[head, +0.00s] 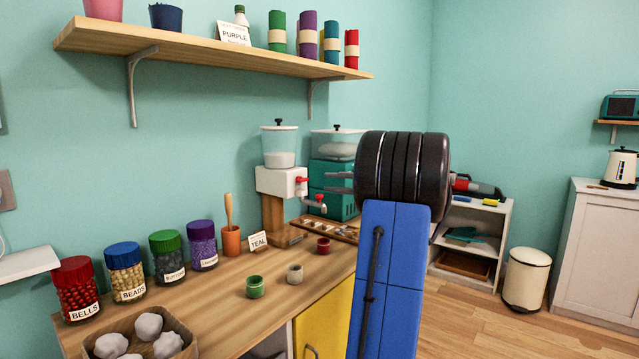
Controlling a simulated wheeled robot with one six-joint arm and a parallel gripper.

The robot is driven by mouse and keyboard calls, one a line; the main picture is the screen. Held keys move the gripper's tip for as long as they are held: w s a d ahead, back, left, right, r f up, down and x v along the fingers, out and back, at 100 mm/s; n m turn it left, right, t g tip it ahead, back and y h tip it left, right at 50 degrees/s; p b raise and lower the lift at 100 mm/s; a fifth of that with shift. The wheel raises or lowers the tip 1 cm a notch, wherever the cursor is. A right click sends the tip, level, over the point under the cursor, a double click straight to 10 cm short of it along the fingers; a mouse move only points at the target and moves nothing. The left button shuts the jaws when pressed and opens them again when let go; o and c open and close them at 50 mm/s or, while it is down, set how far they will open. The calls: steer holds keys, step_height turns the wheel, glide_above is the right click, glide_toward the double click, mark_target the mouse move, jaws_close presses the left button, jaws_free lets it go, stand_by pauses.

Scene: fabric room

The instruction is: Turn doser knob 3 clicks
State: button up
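The doser (282,182) is a white box on a wooden stand on the counter, with a clear lidded hopper (279,146) of white material on top. A red knob (302,181) shows on its right side. Below it is a red-and-white spout-like part (316,201). My gripper (328,182) shows as two grey fingers with a gap between them, pointing left toward the knob. The fingers look empty and appear a little apart from the knob, though depth is hard to judge. The rest of the gripper is hidden behind my black-and-blue arm.
A teal machine (334,176) stands right behind the fingers. On the counter are a TEAL card (258,241), small green (254,287), grey (295,274) and red (323,245) cups, and several labelled jars. A shelf (215,52) hangs above. Floor is open at right.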

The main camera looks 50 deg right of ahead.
steer(key=v, duration=0.9)
steer(key=shift+s+d, duration=0.1)
steer(key=shift+s, duration=0.1)
stand_by(1.1)
